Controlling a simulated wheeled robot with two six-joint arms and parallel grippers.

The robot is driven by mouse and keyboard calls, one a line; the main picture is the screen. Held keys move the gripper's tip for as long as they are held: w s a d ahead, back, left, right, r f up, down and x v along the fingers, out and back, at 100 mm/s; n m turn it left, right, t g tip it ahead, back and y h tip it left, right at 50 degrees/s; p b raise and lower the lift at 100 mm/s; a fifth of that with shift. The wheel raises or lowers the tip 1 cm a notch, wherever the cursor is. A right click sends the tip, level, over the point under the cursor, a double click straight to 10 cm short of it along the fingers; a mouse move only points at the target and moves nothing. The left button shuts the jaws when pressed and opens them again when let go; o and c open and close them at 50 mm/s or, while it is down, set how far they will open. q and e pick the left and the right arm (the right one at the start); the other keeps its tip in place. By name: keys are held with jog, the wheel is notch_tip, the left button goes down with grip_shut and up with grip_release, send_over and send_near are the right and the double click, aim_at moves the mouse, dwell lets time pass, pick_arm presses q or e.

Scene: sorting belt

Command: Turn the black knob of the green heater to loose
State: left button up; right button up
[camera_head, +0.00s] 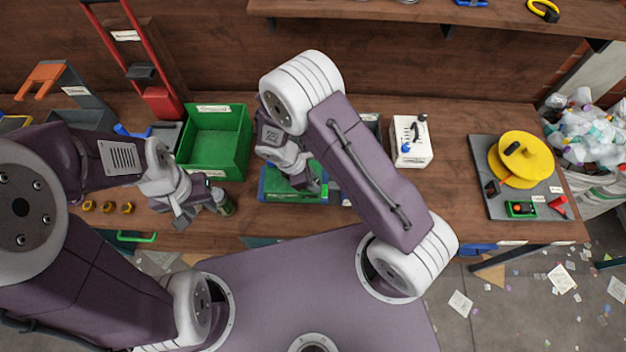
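A low green box-like thing (282,190) with blue at its edge sits at the front of the bench, partly covered by my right arm; I cannot tell for sure that it is the green heater. No black knob can be made out on it. My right gripper (314,187) is over its right part, pointing down; its fingers are too small and dark to tell open from shut.
A green bin (214,138) stands behind the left gripper. A white box with switches (410,142) stands right of my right arm. A grey board (510,174) with a yellow disc (524,158) and a small green device (521,209) lies at the right. Yellow nuts (107,207) lie left.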

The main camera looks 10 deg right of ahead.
jog(key=o, duration=0.3)
jog(key=b+v, duration=0.1)
jog(key=v, duration=0.8)
